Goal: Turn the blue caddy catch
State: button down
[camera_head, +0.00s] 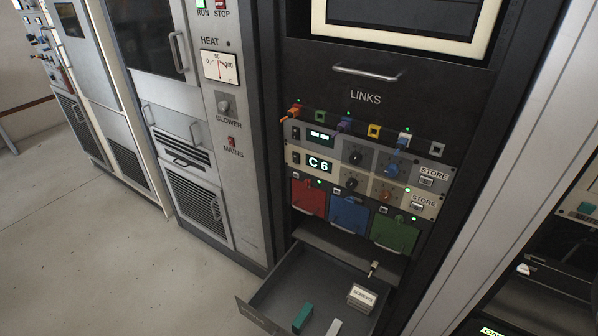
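The blue caddy (347,217) sits in the lower part of the LINKS rack, between a red caddy (308,199) and a green caddy (395,236). My gripper is not in view.
Below the caddies a grey drawer (272,282) stands open, holding a teal block, a pale block and a labelled box (362,297). Two panels with knobs (353,158) and STORE labels are above. Cabinets stand left; the floor (120,265) there is clear.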

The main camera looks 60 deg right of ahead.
aim_at(350, 199)
jog(key=z, duration=1.1)
